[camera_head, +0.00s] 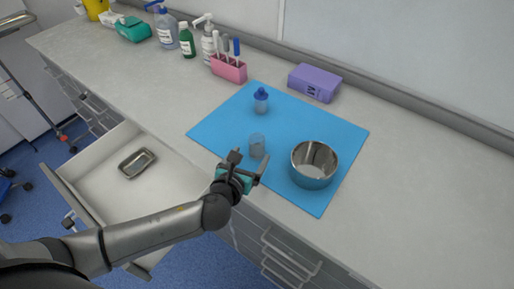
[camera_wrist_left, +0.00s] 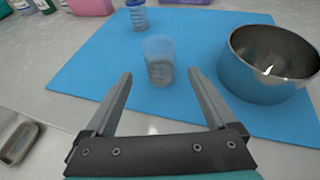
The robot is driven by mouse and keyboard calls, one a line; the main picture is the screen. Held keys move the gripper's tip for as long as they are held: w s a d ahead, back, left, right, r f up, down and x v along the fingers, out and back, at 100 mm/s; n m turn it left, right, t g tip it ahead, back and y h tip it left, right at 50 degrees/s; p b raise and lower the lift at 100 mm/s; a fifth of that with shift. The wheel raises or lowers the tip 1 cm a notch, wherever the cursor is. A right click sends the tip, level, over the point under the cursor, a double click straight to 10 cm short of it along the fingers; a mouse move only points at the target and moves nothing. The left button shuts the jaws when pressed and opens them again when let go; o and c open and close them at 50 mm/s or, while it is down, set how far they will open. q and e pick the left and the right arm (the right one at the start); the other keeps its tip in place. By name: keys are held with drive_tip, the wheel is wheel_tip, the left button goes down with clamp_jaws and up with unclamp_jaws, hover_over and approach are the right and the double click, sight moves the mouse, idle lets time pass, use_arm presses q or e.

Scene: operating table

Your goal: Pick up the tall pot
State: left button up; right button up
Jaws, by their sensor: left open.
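A clear, open-topped pot with markings (camera_head: 257,147) stands upright on the blue mat (camera_head: 215,127); it also shows in the left wrist view (camera_wrist_left: 159,62). A smaller-looking clear pot with a blue lid (camera_head: 261,101) stands farther back on the mat, partly seen in the wrist view (camera_wrist_left: 137,16). A wide steel pot (camera_head: 314,164) stands at the mat's right; the wrist view shows it too (camera_wrist_left: 268,68). I cannot tell which is the tall one. My left gripper (camera_head: 249,160) is open and empty, its fingers pointing toward the clear open pot, just short of it.
A purple box (camera_head: 315,83) lies behind the mat. A pink holder with pens (camera_head: 229,68) and several bottles (camera_head: 188,41) stand at the back left. An open drawer (camera_head: 95,170) holds a small metal tray (camera_head: 137,162). The right counter is clear.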

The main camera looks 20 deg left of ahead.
sight(259, 142)
use_arm(q)
drive_tip(key=x, duration=0.4)
drive_tip(key=shift+w+f+b, duration=0.1)
drive_tip(key=shift+b, duration=0.25)
drive_tip(key=shift+b+x, duration=0.7)
drive_tip(key=shift+x, duration=1.8)
drive_tip(key=shift+f, duration=0.1)
clamp_jaws()
drive_tip(key=shift+r, duration=0.25)
